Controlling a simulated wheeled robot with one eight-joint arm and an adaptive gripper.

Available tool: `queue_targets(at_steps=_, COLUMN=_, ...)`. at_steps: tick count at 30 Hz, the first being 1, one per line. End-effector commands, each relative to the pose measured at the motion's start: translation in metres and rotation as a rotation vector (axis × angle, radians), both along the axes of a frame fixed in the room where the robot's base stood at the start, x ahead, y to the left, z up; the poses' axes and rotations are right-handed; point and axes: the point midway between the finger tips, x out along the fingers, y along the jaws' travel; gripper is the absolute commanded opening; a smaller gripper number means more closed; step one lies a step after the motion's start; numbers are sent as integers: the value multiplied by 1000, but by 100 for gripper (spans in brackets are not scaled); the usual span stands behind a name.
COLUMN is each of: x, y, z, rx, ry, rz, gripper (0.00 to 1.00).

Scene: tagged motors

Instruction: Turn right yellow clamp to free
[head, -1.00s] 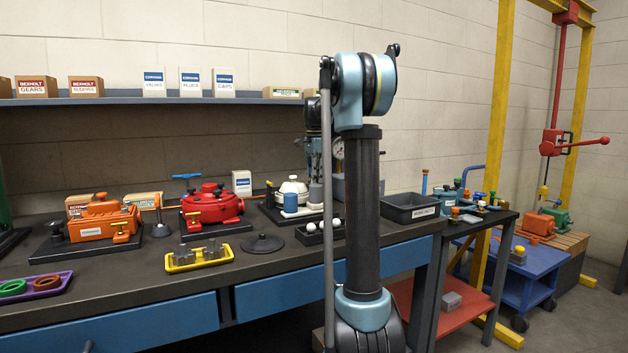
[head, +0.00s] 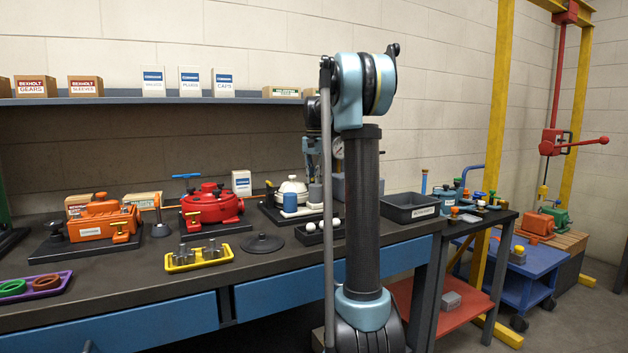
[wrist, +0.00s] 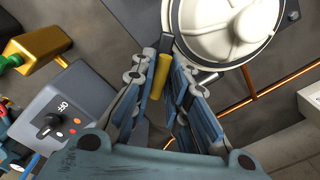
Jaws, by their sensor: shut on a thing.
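The cream round motor housing (head: 291,190) stands on a dark base on the bench in the head view. It fills the top of the wrist view (wrist: 222,22). Beside its rim in the wrist view is a yellow clamp handle (wrist: 162,73) with a dark end. My gripper (wrist: 164,72) has its two fingers on either side of this yellow handle and is shut on it. In the head view my gripper (head: 313,163) shows small above the motor's right side, partly hidden by my arm. The clamp it holds cannot be made out there.
A grey box with an OFF switch (wrist: 62,118) and a gold block (wrist: 40,52) lie left in the wrist view; a copper rod (wrist: 272,85) runs right.

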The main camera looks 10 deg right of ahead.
Motion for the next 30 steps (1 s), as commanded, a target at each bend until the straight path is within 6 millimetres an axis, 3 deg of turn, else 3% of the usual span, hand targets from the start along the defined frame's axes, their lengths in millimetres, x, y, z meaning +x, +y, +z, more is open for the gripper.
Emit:
queue_targets(at_steps=18, x=2, y=1, z=0, rx=0, ry=-4, rz=576, gripper=0)
queue_targets(at_steps=30, x=2, y=1, z=0, rx=0, ry=-4, rz=829, gripper=0)
